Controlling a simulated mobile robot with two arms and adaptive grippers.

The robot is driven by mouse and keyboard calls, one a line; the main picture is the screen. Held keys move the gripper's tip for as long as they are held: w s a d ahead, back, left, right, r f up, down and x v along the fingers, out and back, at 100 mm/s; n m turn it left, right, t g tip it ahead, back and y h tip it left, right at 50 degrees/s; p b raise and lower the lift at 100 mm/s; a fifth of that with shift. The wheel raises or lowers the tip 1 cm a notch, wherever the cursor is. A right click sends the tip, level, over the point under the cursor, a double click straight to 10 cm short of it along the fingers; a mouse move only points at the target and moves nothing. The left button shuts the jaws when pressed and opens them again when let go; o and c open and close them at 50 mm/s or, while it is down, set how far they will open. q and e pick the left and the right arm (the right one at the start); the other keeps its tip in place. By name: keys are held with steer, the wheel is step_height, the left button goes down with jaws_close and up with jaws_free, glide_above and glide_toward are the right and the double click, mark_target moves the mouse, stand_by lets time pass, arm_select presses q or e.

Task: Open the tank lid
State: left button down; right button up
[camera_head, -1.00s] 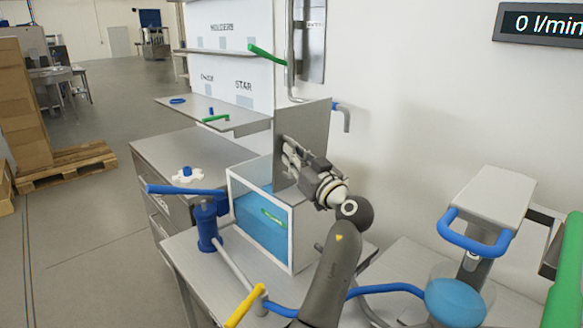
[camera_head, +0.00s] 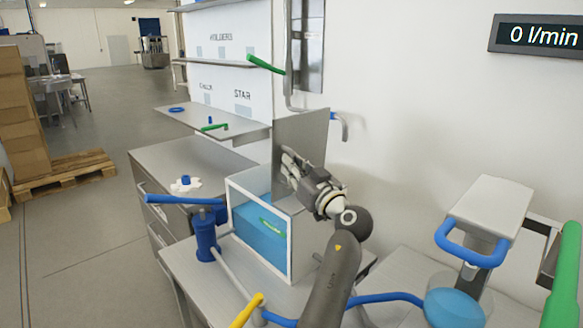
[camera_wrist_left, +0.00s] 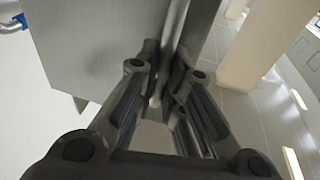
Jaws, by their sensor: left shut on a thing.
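The tank (camera_head: 287,240) is a white-framed box with a clear front and blue liquid (camera_head: 258,228) inside. It stands on a metal table. Its grey metal lid (camera_head: 306,133) stands raised, close to upright, over the tank's rear right side. My left gripper (camera_head: 288,166) is at the lid's lower left part and shut on it. In the left wrist view, the gripper's fingers (camera_wrist_left: 160,88) close around a thin grey part by the lid (camera_wrist_left: 88,42); the exact contact is partly hidden. My right gripper is not in view.
A blue hand pump (camera_head: 206,236) with a long blue lever stands left of the tank. A yellow-handled valve (camera_head: 246,310) is in front. A machine with a blue handle (camera_head: 470,251) stands right.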

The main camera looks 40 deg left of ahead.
arm_select(q)
steer(key=shift+w+d+f, duration=0.1)
steer(key=shift+d+f, duration=0.1)
steer(key=shift+f, duration=0.25)
steer(key=c, duration=1.8)
jaws_free()
steer(key=shift+d+r, duration=0.1)
steer(key=shift+o, duration=1.4)
steer(key=shift+d+r, duration=0.25)
glide_toward(287, 121)
steer(key=x, duration=0.5)
steer(key=shift+w+a+r, duration=0.1)
steer(key=shift+a, duration=0.2)
